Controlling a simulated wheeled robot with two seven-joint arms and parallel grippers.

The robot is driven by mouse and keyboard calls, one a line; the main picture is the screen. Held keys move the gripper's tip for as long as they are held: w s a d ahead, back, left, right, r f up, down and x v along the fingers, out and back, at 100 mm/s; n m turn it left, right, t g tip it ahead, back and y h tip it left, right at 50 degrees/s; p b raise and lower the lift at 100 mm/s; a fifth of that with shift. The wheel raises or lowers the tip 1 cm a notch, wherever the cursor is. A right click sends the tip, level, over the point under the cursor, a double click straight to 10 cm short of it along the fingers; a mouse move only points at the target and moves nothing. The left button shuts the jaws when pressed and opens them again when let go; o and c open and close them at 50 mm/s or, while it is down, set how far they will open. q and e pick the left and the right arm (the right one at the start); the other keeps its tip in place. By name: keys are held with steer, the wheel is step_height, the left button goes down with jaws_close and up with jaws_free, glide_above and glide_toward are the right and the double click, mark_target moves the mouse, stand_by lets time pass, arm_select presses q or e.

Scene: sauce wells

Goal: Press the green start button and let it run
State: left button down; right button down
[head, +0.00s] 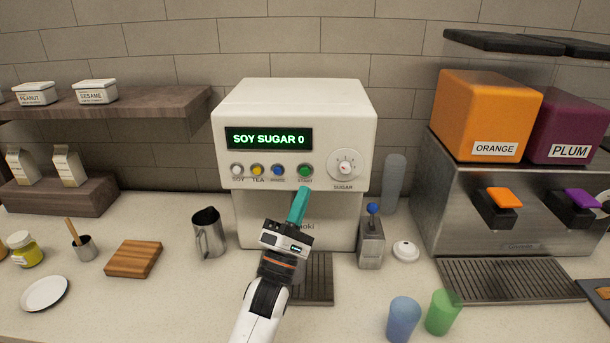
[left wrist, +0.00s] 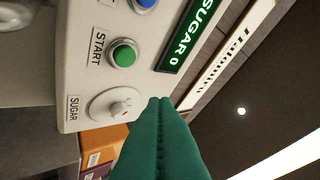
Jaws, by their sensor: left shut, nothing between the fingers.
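The green start button (head: 305,171) is on the front of the white machine (head: 345,105), right of the blue button and left of the sugar dial (head: 344,166). The display (head: 269,139) reads "SOY SUGAR 0". My left gripper (head: 301,192) is shut and empty, its teal fingertips just below and in front of the start button in the head view. In the left wrist view the green button (left wrist: 123,54) shows uncovered with its START label, and the shut fingers (left wrist: 160,103) are apart from it in the picture. Whether the tips touch the panel cannot be told. My right gripper is out of view.
A metal pitcher (head: 208,236) stands left of the machine, and a small blue-knobbed metal dispenser (head: 371,245) stands right. A blue cup (head: 403,319) and a green cup (head: 443,311) are at the front right. A juice dispenser (head: 480,208) fills the right side.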

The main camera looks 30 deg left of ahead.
mark_target(307, 169)
arm_select(q)
steer(key=shift+w+a+b, duration=0.1)
steer(key=shift+w+a, duration=0.3)
steer(key=shift+w, duration=0.25)
steer(key=shift+w+a+b, duration=0.15)
steer(key=shift+w+a, duration=0.25)
steer(key=shift+w, duration=0.3)
steer(key=shift+w+a+b, duration=0.1)
steer(key=shift+w+a, duration=0.3)
steer(key=shift+w, duration=0.25)
steer(key=shift+w+a, duration=0.1)
steer(key=shift+w, duration=0.15)
stand_by(0.5)
steer(key=shift+w+a+r, duration=0.15)
steer(key=shift+w+r, duration=0.05)
steer(key=shift+r, duration=0.15)
stand_by(0.8)
steer(key=shift+w+f, duration=0.15)
steer(key=shift+w, duration=0.15)
stand_by(0.5)
steer(key=shift+f, duration=0.15)
steer(key=shift+s+f, duration=0.2)
steer(key=shift+f, duration=0.15)
steer(key=shift+s+a+f, duration=0.1)
steer(key=shift+s+f, duration=0.05)
steer(key=shift+s, duration=0.15)
steer(key=shift+s, duration=0.15)
